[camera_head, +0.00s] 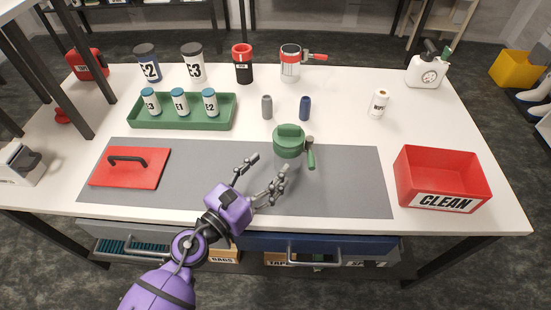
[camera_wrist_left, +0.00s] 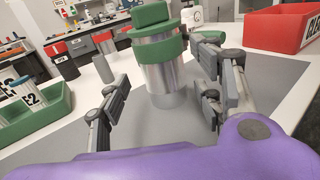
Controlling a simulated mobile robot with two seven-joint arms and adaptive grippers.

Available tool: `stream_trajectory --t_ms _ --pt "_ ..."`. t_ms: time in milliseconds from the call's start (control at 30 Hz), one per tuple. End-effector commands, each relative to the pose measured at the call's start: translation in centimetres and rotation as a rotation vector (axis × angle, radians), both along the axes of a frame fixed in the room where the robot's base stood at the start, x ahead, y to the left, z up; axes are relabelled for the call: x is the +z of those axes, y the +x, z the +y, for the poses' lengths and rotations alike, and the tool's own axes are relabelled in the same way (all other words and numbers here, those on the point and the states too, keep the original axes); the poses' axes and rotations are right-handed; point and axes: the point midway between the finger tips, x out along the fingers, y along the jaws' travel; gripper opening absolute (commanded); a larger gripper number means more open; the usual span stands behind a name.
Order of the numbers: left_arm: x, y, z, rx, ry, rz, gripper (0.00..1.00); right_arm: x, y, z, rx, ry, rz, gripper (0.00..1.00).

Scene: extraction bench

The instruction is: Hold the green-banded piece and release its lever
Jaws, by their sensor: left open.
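The green-banded piece (camera_head: 289,141) stands upright on the grey mat (camera_head: 340,190), with a green top and a green lever (camera_head: 311,158) hanging at its right side. In the left wrist view it is a silver cylinder with a green band (camera_wrist_left: 159,50); my right-hand finger there partly hides the lever. My left gripper (camera_head: 267,168) is open, its two fingers spread on the near side of the piece. In the left wrist view the piece stands between the fingers, with visible gaps on both sides. My right gripper is not in view.
A red box marked CLEAN (camera_head: 446,160) stands right of the mat. A red lid with a black handle (camera_head: 128,168) lies at left. A green tray (camera_head: 222,123) holds several labelled bottles. Grey (camera_head: 267,107) and blue (camera_head: 305,108) cylinders and a red-levered piece (camera_head: 290,66) stand behind.

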Motion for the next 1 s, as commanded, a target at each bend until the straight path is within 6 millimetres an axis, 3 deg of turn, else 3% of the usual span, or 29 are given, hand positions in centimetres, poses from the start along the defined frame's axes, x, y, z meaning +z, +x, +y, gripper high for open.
stream_trajectory --t_ms 300,533,933,1000 --pt "0.3 3.3 -2.2 0.000 -0.004 -0.004 0.60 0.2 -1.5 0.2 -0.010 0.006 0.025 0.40" --pt "0.2 5.7 -3.9 0.000 -0.003 -0.001 0.60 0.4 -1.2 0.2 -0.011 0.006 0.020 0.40" --pt "0.0 6.4 -4.4 0.000 -0.002 0.000 0.60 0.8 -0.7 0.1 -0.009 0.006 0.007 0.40" --pt "0.0 6.4 -4.3 0.000 -0.002 0.000 0.54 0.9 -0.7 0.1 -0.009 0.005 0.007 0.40"
